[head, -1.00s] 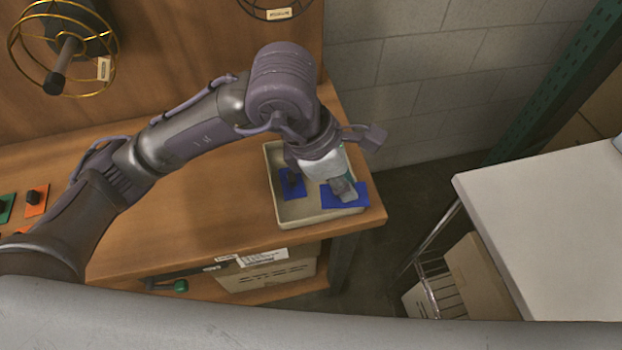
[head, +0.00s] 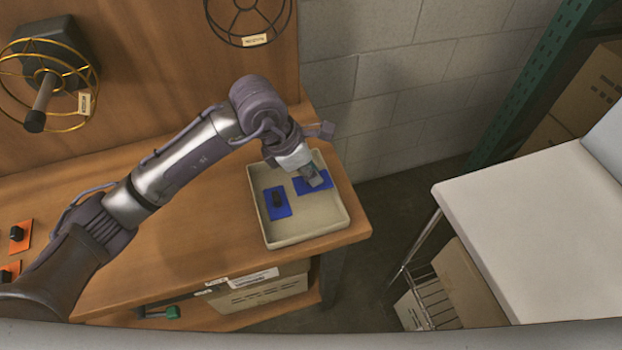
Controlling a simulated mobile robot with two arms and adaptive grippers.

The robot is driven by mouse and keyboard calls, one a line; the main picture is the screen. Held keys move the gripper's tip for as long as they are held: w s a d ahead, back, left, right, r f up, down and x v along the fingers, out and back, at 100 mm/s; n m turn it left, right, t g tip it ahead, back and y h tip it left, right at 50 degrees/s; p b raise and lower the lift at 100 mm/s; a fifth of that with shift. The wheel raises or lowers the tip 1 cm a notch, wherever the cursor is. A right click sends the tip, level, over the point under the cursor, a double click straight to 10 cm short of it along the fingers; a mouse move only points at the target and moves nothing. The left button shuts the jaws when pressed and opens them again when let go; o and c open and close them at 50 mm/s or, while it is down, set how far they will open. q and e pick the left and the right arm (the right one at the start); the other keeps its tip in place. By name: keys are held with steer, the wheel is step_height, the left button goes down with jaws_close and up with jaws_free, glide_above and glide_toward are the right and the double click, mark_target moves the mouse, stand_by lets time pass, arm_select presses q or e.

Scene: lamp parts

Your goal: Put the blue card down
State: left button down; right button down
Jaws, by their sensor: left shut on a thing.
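My left gripper (head: 315,180) reaches down over the beige tray (head: 294,236) at the right end of the wooden bench. It is shut on a blue card (head: 327,182), which is over the upper right part of the tray. I cannot tell whether this card touches the tray floor. A second blue card (head: 277,203) with a dark knob lies in the left part of the tray, apart from the held one. The fingertips partly hide the held card. My right gripper does not show.
Orange cards (head: 21,236) with black knobs lie at the bench's left. A wire lamp cage (head: 50,85) hangs on the back panel, with another (head: 249,20) higher up. A white table (head: 540,230) stands to the right across a floor gap. The bench middle is clear.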

arm_select(q)
step_height(320, 180, down, 4)
steer(key=shift+s+r+p, duration=0.1)
steer(key=shift+r+p, duration=0.15)
steer(key=shift+p, duration=0.1)
steer(key=shift+f, duration=0.1)
steer(key=shift+f, duration=0.15)
steer(key=c, duration=1.1)
jaws_free()
steer(key=shift+c, duration=0.2)
steer(key=shift+r, duration=0.2)
